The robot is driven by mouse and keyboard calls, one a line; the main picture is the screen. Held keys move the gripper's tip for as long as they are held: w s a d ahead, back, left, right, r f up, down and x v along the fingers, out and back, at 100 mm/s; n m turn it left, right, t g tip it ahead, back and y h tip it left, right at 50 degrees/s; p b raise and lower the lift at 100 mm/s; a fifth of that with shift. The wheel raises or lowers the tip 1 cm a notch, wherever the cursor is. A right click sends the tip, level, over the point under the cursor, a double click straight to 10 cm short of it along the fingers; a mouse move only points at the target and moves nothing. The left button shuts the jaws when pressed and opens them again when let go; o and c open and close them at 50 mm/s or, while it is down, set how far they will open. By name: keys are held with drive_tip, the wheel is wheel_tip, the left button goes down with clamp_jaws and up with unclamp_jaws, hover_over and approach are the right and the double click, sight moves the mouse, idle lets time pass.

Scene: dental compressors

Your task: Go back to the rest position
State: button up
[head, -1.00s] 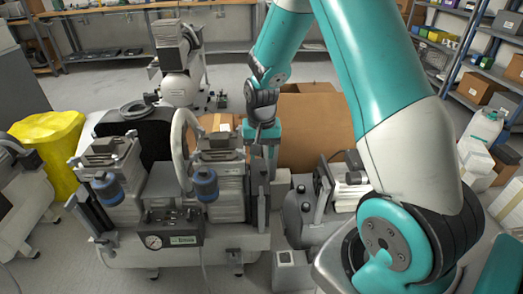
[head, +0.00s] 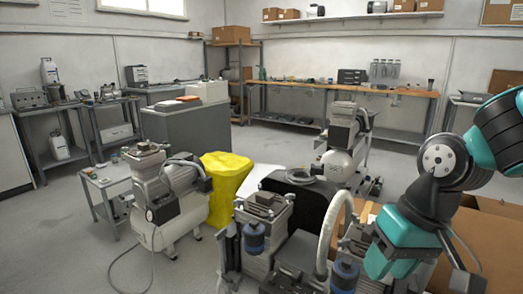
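My teal and grey arm enters at the right edge of the head view. My gripper (head: 437,250) hangs at the lower right, in front of a brown cardboard box (head: 492,240) and to the right of the dental compressor (head: 270,232) in the foreground. A thin dark finger-like part shows at its side. The fingertips are not clear enough to tell open from shut, and no held object shows.
A second compressor (head: 168,205) stands at left, beside a yellow bag-like cover (head: 226,185). Another compressor (head: 340,160) stands behind. A grey cabinet (head: 185,135) and a wooden-topped workbench (head: 345,88) are farther back. Open floor lies at far left and mid-room.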

drive_tip(key=s+a+r+n+y+p, duration=0.1)
drive_tip(key=s+a+r+n, duration=0.15)
drive_tip(key=s, duration=0.25)
drive_tip(key=s+a+r+n, duration=0.2)
drive_tip(key=s+r+n, duration=0.1)
drive_tip(key=s, duration=0.3)
wheel_tip(320, 180, up, 12)
drive_tip(key=p, duration=1.2)
drive_tip(key=shift+w+g, duration=0.3)
drive_tip(key=shift+f+m, duration=0.1)
drive_tip(key=shift+m, duration=0.15)
